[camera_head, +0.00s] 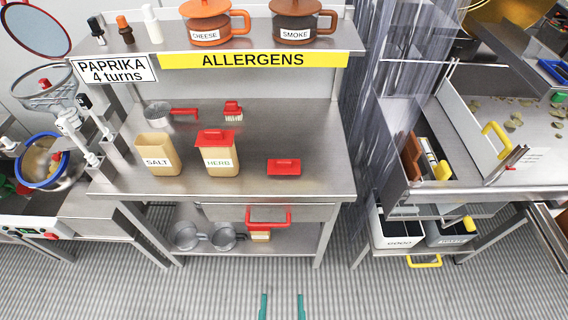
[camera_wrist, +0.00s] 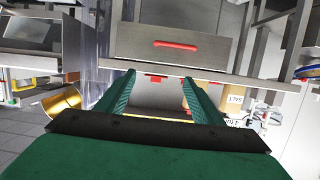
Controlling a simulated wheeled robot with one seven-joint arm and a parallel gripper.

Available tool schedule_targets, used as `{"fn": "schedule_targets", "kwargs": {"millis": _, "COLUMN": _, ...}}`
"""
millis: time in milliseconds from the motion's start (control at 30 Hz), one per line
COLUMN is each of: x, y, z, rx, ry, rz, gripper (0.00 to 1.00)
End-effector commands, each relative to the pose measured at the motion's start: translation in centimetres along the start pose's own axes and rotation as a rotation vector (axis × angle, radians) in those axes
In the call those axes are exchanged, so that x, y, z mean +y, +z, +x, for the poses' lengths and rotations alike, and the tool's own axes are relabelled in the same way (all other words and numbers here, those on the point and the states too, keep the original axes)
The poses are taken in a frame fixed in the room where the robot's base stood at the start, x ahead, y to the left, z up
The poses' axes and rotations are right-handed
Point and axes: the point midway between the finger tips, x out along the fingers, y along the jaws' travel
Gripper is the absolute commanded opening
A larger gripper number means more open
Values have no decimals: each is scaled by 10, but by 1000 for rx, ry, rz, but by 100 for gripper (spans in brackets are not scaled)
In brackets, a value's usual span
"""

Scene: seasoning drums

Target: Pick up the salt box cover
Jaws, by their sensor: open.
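The tan box labelled SALT (camera_head: 158,157) stands open-topped on the steel table. A loose red cover with a raised handle (camera_head: 284,167) lies flat on the table at the right, apart from the boxes. The tan HERB box (camera_head: 219,160) stands between them, with a red cover (camera_head: 215,137) on top. My gripper (camera_head: 281,306) shows as two separated teal fingers at the bottom edge, in front of and below the table. In the wrist view my gripper (camera_wrist: 157,83) is open and empty. A small red patch there is too small to identify surely.
The table's drawer has a red handle (camera_head: 268,216) at the front. A pan (camera_head: 159,114) and a red brush (camera_head: 233,111) lie behind the boxes. A shelf with the yellow ALLERGENS sign (camera_head: 253,60) overhangs the back. Bare tabletop surrounds the loose cover. A clear strip curtain (camera_head: 385,95) hangs at right.

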Motion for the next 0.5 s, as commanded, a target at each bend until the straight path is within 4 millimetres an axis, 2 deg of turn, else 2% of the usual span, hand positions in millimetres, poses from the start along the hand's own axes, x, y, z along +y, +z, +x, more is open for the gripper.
{"fn": "schedule_targets", "kwargs": {"millis": 33, "x": -1, "y": -4, "z": 19, "rx": 5, "ry": 2, "rz": 5, "gripper": 61}}
{"fn": "schedule_targets", "kwargs": {"millis": 100, "x": -2, "y": -6, "z": 42, "rx": -4, "ry": 3, "rz": 10, "gripper": 61}}
{"fn": "schedule_targets", "kwargs": {"millis": 267, "x": -5, "y": -18, "z": 91, "rx": -23, "ry": 1, "rz": 19, "gripper": 61}}
{"fn": "schedule_targets", "kwargs": {"millis": 500, "x": -7, "y": -49, "z": 161, "rx": -51, "ry": -4, "rz": 22, "gripper": 61}}
